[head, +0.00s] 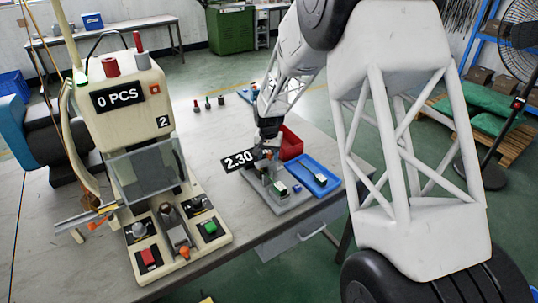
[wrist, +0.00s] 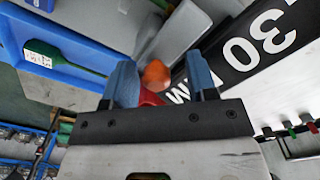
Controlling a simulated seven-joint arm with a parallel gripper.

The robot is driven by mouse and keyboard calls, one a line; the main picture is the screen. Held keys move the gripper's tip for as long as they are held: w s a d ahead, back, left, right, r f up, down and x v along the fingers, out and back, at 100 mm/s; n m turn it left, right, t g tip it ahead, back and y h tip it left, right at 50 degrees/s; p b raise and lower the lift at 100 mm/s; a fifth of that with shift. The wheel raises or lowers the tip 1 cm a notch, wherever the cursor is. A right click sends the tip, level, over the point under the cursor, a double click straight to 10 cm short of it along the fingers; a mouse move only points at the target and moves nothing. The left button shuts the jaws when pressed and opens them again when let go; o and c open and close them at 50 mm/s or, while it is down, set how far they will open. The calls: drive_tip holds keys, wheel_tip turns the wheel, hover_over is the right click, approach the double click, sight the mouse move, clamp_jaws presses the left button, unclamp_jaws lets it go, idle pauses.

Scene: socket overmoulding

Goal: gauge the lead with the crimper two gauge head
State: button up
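The gauge stand (head: 275,190) is a small grey fixture on the bench, with a black display (head: 239,160) reading 2.30. My gripper (head: 268,142) is down at the top of this stand. In the wrist view, its two blue fingertips (wrist: 165,82) are apart. A round orange knob (wrist: 155,74) shows in the gap near the left finger; I cannot tell whether they touch. The crimper (head: 125,105), marked 2 and 0 PCS, stands at left. I cannot make out the lead for certain.
A blue tray (head: 301,165) beside the stand holds a dark green tool with a white tag (wrist: 40,55). A red bin (head: 291,143) stands behind it. Several small coloured-top items (head: 208,102) stand further back. The bench between crimper and stand is clear.

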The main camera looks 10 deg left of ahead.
drive_tip(key=shift+r, duration=0.1)
drive_tip(key=shift+r, duration=3.8)
drive_tip(key=shift+d, duration=0.1)
drive_tip(key=shift+d+r, duration=0.15)
drive_tip(key=shift+r, duration=0.05)
drive_tip(key=s+d+r+t, duration=0.1)
drive_tip(key=s+d+r, duration=0.85)
drive_tip(key=d, duration=0.25)
drive_tip(key=s+d+r, duration=0.8)
drive_tip(key=s+d, duration=0.7)
drive_tip(key=s, duration=0.5)
drive_tip(key=s+d+t, duration=0.1)
drive_tip(key=s+d, duration=0.3)
drive_tip(key=s, duration=0.5)
drive_tip(key=s+d, duration=0.5)
drive_tip(key=s, duration=0.4)
drive_tip(key=shift+s+t, duration=0.15)
drive_tip(key=shift+t, duration=0.15)
